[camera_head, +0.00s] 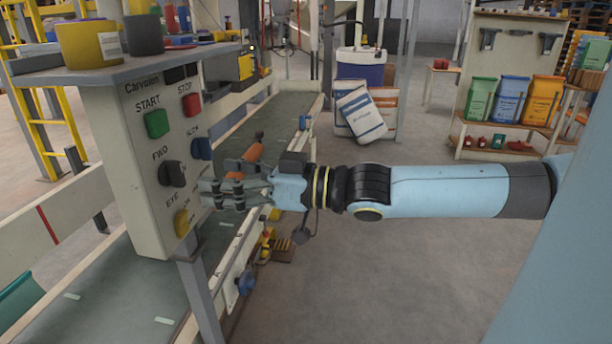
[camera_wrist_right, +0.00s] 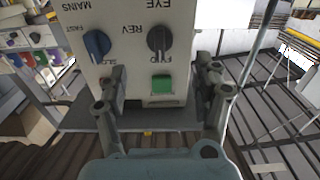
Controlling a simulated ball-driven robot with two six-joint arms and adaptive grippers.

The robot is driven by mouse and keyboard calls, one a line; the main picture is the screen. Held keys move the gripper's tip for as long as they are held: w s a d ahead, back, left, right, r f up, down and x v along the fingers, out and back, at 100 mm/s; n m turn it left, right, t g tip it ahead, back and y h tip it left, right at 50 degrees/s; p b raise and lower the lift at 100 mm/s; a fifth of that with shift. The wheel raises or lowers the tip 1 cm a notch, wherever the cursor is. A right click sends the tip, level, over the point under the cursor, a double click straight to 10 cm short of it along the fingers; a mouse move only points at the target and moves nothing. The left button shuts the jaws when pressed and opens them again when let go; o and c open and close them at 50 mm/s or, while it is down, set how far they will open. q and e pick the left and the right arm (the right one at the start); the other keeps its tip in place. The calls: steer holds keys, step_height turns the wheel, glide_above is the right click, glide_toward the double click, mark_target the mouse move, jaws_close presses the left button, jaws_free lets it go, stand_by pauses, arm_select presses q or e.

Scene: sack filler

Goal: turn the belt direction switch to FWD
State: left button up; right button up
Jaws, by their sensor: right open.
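The belt direction switch (camera_head: 171,174) is a black knob on the grey control panel (camera_head: 150,230), below the printed FWD label. In the right wrist view the black knob (camera_wrist_right: 159,38) sits between the REV and FWD prints, its grip bar roughly upright in the picture; which label it points at I cannot tell. My right gripper (camera_head: 209,191) is open and close to the panel face, just right of the knob in the head view. In the right wrist view the gripper's fingers (camera_wrist_right: 160,88) are spread, with the knob beyond their tips. Contact is not visible. My left gripper is not in view.
Near the switch are a green START button (camera_head: 157,124), a red STOP button (camera_head: 192,105), a blue knob (camera_head: 201,148) and a yellow EYE knob (camera_head: 182,222). A shelf with a yellow tub (camera_head: 85,45) overhangs the panel. The conveyor belt (camera_head: 130,290) runs behind and below.

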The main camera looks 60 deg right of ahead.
arm_select(q)
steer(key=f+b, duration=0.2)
steer(key=b, duration=0.1)
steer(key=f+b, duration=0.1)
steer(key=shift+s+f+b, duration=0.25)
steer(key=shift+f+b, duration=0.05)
steer(key=shift+b, duration=0.1)
arm_select(e)
steer(key=s+d+f+m+g+h, duration=0.1)
steer(key=s+d+f+h, duration=0.1)
steer(key=f, duration=0.7)
steer(key=s+d+f+m+g+h, duration=0.1)
steer(key=s+d+f+h, duration=0.1)
steer(key=d+f, duration=0.3)
steer(key=s+d+f+m+g+h, duration=0.1)
steer(key=s+d+f+h, duration=0.1)
steer(key=f, duration=1.1)
steer(key=shift+s+d+f+h, duration=0.15)
steer(key=shift+s+d+h, duration=0.25)
steer(key=shift+d, duration=0.65)
steer(key=shift+s, duration=0.1)
